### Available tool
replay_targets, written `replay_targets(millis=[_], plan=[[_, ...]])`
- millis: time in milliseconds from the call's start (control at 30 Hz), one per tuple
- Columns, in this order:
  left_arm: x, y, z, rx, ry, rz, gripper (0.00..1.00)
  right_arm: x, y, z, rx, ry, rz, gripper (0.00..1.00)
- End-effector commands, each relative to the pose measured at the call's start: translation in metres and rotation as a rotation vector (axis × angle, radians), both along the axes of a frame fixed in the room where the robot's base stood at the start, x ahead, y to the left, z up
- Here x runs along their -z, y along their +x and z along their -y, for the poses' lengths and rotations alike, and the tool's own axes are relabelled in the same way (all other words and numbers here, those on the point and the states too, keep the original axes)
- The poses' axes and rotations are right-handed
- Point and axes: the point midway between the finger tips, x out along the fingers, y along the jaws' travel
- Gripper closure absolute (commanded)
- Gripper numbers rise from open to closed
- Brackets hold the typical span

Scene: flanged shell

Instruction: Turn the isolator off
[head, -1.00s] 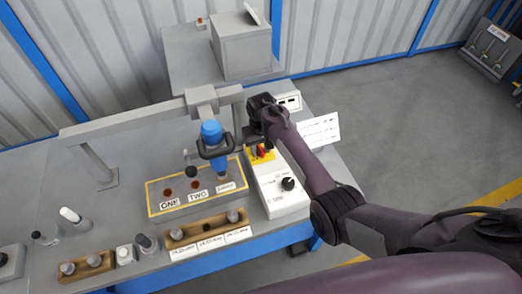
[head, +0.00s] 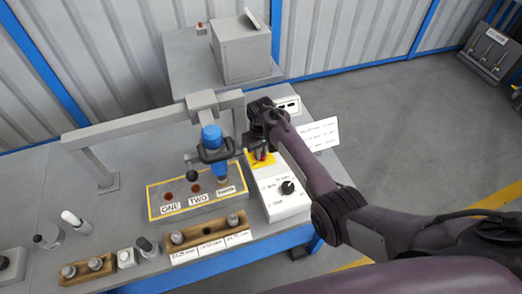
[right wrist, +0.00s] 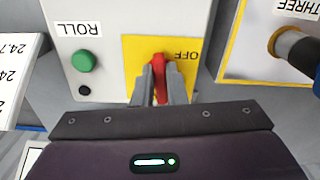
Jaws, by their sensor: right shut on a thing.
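The isolator is a red handle (right wrist: 160,68) on a yellow plate (right wrist: 135,55) marked OFF, on the white control box (head: 276,206). In the head view the red handle (head: 261,155) shows only in part below my right gripper (head: 262,148). In the right wrist view my right gripper (right wrist: 161,85) has its two grey fingers closed on either side of the handle. The handle stands roughly upright in that picture, beside the OFF mark. Any mark on the other side is hidden by the fingers. My left gripper is not in view.
A black knob (head: 288,187) sits on the same box; a green button (right wrist: 83,61) marked ROLL shows in the wrist view. A blue tool (head: 211,137) hangs left of the gripper, over a yellow-edged panel (head: 160,211). A white card (head: 319,134) stands to the right.

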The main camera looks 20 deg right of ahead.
Motion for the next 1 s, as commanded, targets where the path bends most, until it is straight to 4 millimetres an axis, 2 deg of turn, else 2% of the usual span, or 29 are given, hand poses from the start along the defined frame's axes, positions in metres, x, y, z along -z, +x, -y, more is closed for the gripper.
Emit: replay_targets(millis=[400,1000], plan=[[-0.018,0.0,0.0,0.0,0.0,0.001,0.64,-0.002,0.002,0.004,-0.373,-0.001,0.0,1.0],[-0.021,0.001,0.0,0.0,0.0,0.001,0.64,0.0,0.005,0.007,-0.944,-0.001,0.0,1.0]])
